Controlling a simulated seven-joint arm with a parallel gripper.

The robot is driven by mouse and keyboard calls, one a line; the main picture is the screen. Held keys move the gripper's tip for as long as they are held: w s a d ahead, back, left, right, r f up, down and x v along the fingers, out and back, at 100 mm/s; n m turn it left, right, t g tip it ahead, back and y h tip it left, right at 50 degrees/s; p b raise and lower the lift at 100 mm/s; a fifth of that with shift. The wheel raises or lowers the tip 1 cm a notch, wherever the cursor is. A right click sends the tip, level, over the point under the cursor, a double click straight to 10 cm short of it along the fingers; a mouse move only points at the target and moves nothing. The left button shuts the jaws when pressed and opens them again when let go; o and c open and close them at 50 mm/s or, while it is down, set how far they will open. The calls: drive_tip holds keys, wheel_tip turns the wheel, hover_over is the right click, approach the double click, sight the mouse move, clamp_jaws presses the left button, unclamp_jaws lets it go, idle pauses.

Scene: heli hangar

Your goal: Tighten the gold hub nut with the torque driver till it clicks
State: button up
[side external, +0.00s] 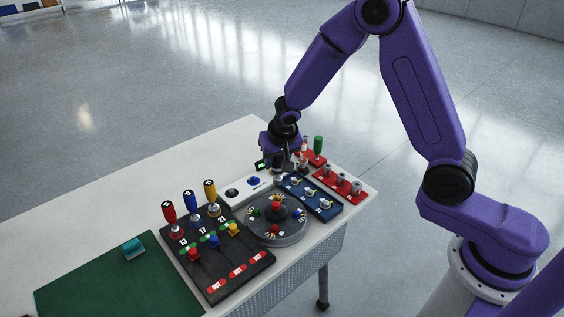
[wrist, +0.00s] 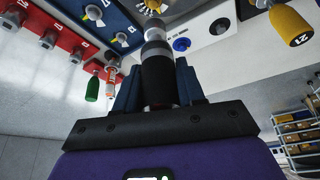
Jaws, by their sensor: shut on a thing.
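My gripper (wrist: 155,88) is shut on a black and silver cylindrical tool, which looks like the torque driver (wrist: 157,72). The driver's silver end points away from the wrist, toward the bench top. In the side view my gripper (side external: 279,168) is low over the back of the bench, behind the round grey hub plate (side external: 290,238) and beside the blue panel. The driver is mostly hidden there. I cannot pick out the gold hub nut for certain. The hub plate carries a red-topped centre and several small coloured knobs.
A blue panel (side external: 325,210) and a red panel (side external: 352,197) with small fittings lie right of the hub. A black rack (side external: 222,284) with red, blue and yellow-handled tools stands left. A green mat (side external: 90,290) holds a teal block (side external: 133,249). The bench's back left is clear.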

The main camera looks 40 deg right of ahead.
sight(276, 177)
drive_tip(key=shift+w+f, duration=0.1)
drive_tip(key=shift+f, duration=2.1)
drive_tip(key=shift+f, duration=1.05)
drive_tip(key=o, duration=0.9)
